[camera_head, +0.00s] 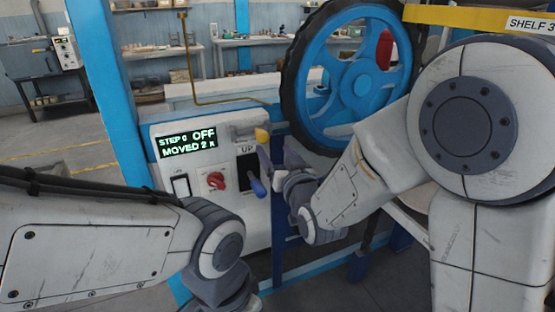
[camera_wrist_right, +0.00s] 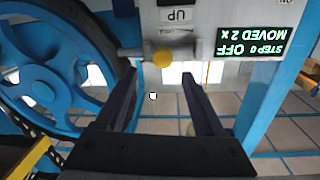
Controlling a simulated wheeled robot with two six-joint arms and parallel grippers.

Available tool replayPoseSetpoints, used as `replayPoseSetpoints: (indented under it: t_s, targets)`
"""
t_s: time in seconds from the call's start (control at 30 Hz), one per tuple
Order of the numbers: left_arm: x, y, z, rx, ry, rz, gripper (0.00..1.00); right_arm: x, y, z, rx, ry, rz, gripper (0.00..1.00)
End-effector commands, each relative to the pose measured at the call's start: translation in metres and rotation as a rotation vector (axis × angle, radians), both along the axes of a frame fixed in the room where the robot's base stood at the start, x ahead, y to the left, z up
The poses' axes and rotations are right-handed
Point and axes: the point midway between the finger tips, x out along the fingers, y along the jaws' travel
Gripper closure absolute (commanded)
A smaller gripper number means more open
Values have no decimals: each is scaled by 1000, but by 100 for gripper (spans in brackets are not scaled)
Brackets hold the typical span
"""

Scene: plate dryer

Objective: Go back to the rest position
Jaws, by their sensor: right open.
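My right gripper (camera_head: 268,160) is in front of the control panel (camera_head: 170,135). In the right wrist view my right gripper (camera_wrist_right: 160,85) is open, its two dark fingers apart with nothing between them. A yellow knob (camera_head: 262,135) on the panel is just beyond the fingers; it also shows in the right wrist view (camera_wrist_right: 162,57), apart from them. A blue-tipped lever (camera_head: 257,187) sits below the "UP" label. My left arm reaches in from the lower left, and its gripper fingers are below the picture edge.
The display (camera_head: 188,143) reads "STEP 0 OFF, MOVED 2 x". A large blue handwheel (camera_head: 362,84) stands right of the panel. A blue post (camera_head: 108,90) rises at left. A yellow shelf beam (camera_head: 450,15) is upper right.

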Motion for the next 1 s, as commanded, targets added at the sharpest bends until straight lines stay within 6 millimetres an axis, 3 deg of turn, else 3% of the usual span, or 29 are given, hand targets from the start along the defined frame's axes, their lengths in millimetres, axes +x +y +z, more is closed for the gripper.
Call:
replayPoseSetpoints:
  t_s: [0.17,0.47,0.67,0.77,0.87,1.0]
  targets:
    - [0,0,-3,0,0,0,50,-14,-5,0,0,-1,0,29]
    - [0,0,-3,0,0,0,50,-15,-5,0,0,0,0,29]
    - [0,0,5,0,0,0,50,-26,5,-6,-40,100,31,29]
    - [0,0,14,0,0,0,50,-45,16,-19,-104,244,75,29]
    - [0,0,24,0,0,0,50,-76,24,-36,-191,420,131,29]
    - [0,0,37,0,0,0,50,-133,25,-56,-324,666,212,29]
